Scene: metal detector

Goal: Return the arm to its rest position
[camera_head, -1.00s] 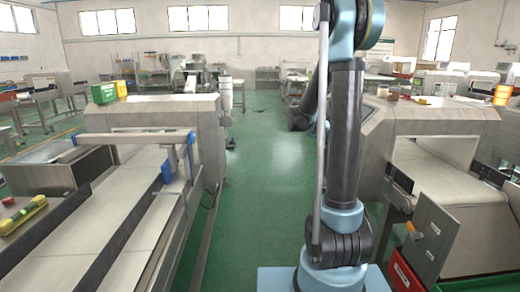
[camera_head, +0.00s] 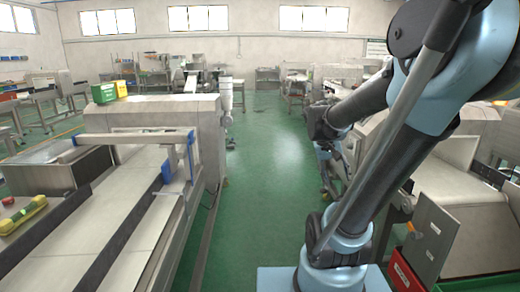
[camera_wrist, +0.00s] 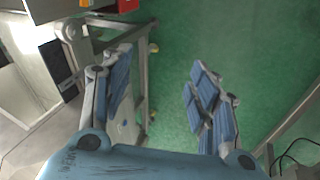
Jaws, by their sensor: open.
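My arm (camera_head: 395,165) leans to the right in the head view, with its elbow high at the upper right. From there the forearm runs back to the left and away, and its dark wrist end (camera_head: 322,124) hangs above the aisle beside the right-hand machine. My gripper (camera_wrist: 162,92) shows in the wrist view with its two blue-padded fingers spread apart. Nothing is between the fingers; green floor (camera_wrist: 175,45) shows through the gap.
A conveyor (camera_head: 130,205) with a guard frame stands on the left, with a green bin (camera_head: 104,93) on its machine housing. Another machine (camera_head: 448,180) stands close to my arm on the right. The green aisle (camera_head: 262,150) between them is clear. A metal leg frame (camera_wrist: 140,75) is near the left finger.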

